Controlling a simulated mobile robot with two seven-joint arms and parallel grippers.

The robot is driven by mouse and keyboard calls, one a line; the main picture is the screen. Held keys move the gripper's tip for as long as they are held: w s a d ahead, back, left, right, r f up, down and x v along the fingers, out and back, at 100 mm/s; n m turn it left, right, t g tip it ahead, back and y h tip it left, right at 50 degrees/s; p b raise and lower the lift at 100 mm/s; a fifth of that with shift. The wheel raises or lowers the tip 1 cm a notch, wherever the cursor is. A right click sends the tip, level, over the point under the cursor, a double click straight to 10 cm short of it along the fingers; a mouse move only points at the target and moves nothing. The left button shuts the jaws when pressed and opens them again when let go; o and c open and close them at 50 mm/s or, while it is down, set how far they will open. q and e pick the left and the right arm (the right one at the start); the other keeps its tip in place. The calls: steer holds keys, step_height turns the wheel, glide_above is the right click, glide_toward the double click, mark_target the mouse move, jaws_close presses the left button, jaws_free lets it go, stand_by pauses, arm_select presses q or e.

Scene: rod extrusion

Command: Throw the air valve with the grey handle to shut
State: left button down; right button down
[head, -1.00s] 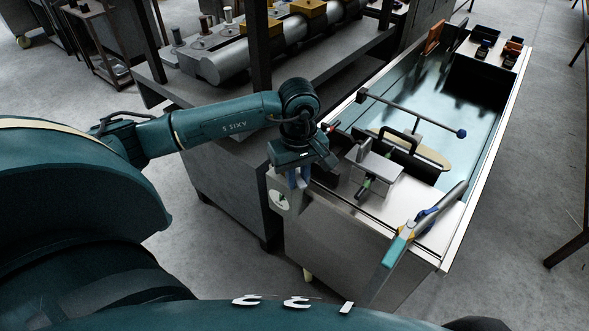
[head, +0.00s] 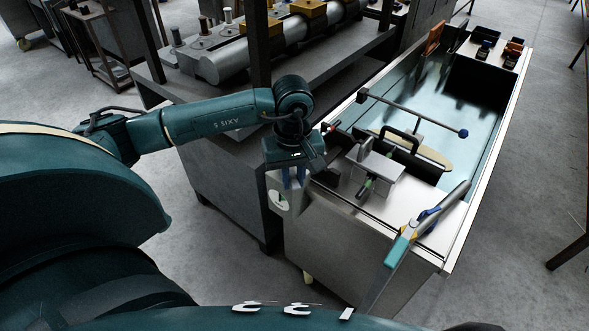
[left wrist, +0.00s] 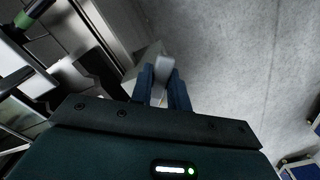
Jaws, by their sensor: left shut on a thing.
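The air valve with the grey handle is on a pale grey bracket or housing (head: 284,208) at the near left corner of the metal trough; a round white part shows on its face. My left gripper (head: 293,184) points down at it, with its blue fingers in front of the housing. In the left wrist view the fingers (left wrist: 164,92) are closed on the grey handle (left wrist: 164,68), whose end shows between them. The fingers hide much of the handle, so its exact angle is hard to tell. My right gripper is not in view.
The water trough (head: 487,140) runs back to the right. A rod with a blue knob (head: 463,132) crosses above. A machine bench (head: 225,190) stands left of the valve.

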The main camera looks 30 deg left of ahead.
arm_select(q)
steer(key=shift+s+a+f+m+b, duration=0.15)
steer(key=shift+s+a+m+b, duration=0.1)
steer(key=shift+m+b, duration=0.3)
steer(key=shift+s+a+m, duration=0.1)
steer(key=shift+m, duration=0.35)
steer(key=shift+s+a+m+b, duration=0.25)
steer(key=shift+a+m+b, duration=0.15)
steer(key=shift+m+b, duration=0.5)
